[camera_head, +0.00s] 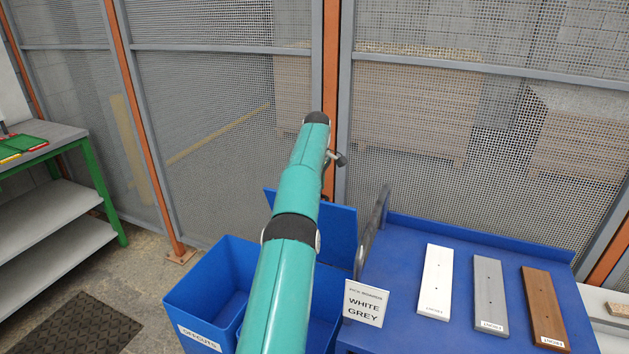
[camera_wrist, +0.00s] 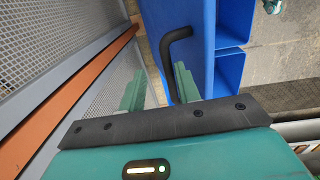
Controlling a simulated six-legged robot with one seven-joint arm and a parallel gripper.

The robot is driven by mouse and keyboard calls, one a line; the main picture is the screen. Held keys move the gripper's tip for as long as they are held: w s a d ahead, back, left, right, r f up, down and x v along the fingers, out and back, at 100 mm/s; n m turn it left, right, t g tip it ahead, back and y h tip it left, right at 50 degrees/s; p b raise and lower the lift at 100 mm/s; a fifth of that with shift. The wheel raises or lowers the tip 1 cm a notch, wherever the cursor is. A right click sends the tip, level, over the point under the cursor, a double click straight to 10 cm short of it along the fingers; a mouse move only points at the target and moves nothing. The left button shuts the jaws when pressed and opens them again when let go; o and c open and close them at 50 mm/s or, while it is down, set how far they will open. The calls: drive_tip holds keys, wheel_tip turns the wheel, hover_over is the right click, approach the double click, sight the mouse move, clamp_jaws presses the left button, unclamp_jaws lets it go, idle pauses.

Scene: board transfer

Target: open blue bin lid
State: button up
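The blue bin (camera_head: 212,288) stands on the floor at the lower middle of the head view, with an OFFCUTS label on its front. Its left part is open at the top; my arm hides much of the rest. A blue panel that looks like its lid (camera_head: 338,230) stands raised at the back. The wrist view shows this lid (camera_wrist: 178,14) with a black bar handle (camera_wrist: 167,62). My gripper (camera_wrist: 157,78) is open, its green fingers apart. The handle lies between them in the picture, closer to the right finger; I cannot tell whether they touch.
A mesh fence (camera_head: 220,110) with orange posts stands close behind the bin. A blue cart (camera_head: 400,262) at the right carries white, grey and brown boards and a WHITE GREY sign (camera_head: 366,303). A green-framed bench (camera_head: 60,205) is at the left.

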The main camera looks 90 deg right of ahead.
drive_tip(key=a+r, duration=0.1)
drive_tip(key=r, duration=0.1)
drive_tip(key=a+r, duration=0.2)
drive_tip(key=r, duration=0.1)
drive_tip(key=a+r, duration=0.2)
drive_tip(key=shift+w+a+r, duration=0.15)
drive_tip(key=shift+w+r, duration=0.05)
drive_tip(key=shift+w, duration=0.1)
drive_tip(key=w+a+r, duration=0.1)
drive_tip(key=a+r, duration=0.2)
drive_tip(key=a, duration=0.5)
drive_tip(key=shift+a+r, duration=0.3)
drive_tip(key=shift+a, duration=0.05)
